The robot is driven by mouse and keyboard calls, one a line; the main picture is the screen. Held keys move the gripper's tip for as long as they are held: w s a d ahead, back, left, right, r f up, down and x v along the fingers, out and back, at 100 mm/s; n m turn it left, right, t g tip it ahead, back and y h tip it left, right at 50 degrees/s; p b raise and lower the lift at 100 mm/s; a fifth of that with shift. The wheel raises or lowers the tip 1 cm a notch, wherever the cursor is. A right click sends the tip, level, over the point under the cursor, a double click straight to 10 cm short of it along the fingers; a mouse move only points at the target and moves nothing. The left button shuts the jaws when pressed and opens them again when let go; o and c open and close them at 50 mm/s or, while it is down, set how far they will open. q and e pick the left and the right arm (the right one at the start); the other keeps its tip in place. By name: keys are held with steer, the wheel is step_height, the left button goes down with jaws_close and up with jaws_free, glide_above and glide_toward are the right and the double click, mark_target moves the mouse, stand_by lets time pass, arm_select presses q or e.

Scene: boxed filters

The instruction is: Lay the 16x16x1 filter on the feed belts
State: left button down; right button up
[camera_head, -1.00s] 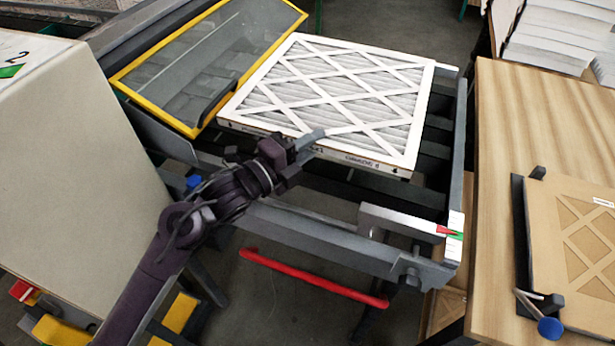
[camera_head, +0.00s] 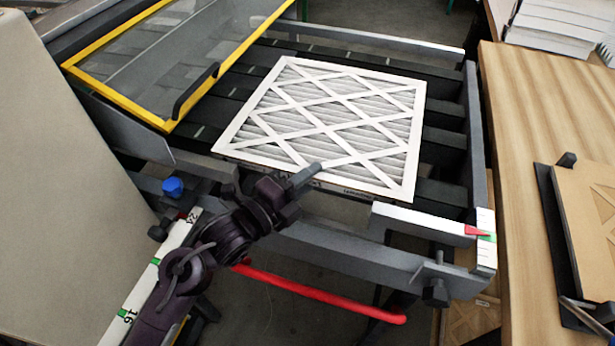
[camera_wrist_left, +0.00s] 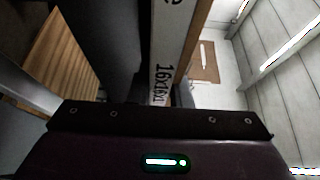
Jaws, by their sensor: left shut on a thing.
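The white-framed pleated filter (camera_head: 325,120) lies flat and face up over the dark feed belts (camera_head: 443,150). Its near edge is in the left gripper (camera_head: 303,178), which is shut on it from the front side. In the left wrist view, the filter's edge (camera_wrist_left: 163,75) carries the print "16x16x1". Whether the filter's whole underside touches the belts cannot be told; it looks close to them. Bare belt shows to its right and behind it. My right gripper is not in view.
A yellow-framed clear guard (camera_head: 170,60) is raised at the left of the belts. A grey rail with a scale and red pointer (camera_head: 475,231) runs at the front right. A wooden table (camera_head: 525,130) with a brown box (camera_head: 590,225) stands to the right.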

arm_select(q)
steer(key=shift+s, duration=0.15)
steer(key=shift+f+b, duration=0.25)
steer(key=shift+b, duration=0.1)
steer(key=c, duration=1.5)
jaws_free()
steer(key=shift+o, duration=0.9)
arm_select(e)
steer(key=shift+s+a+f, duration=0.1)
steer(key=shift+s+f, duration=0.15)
arm_select(q)
steer(key=shift+r+p, duration=0.25)
steer(key=shift+p, duration=0.05)
steer(key=shift+s+a, duration=0.1)
steer(key=shift+s, duration=0.05)
steer(key=b+v, duration=0.2)
steer(key=v, duration=0.9)
steer(key=shift+s+a+b, duration=0.15)
steer(key=shift+a+b, duration=0.1)
steer(key=shift+b, duration=0.15)
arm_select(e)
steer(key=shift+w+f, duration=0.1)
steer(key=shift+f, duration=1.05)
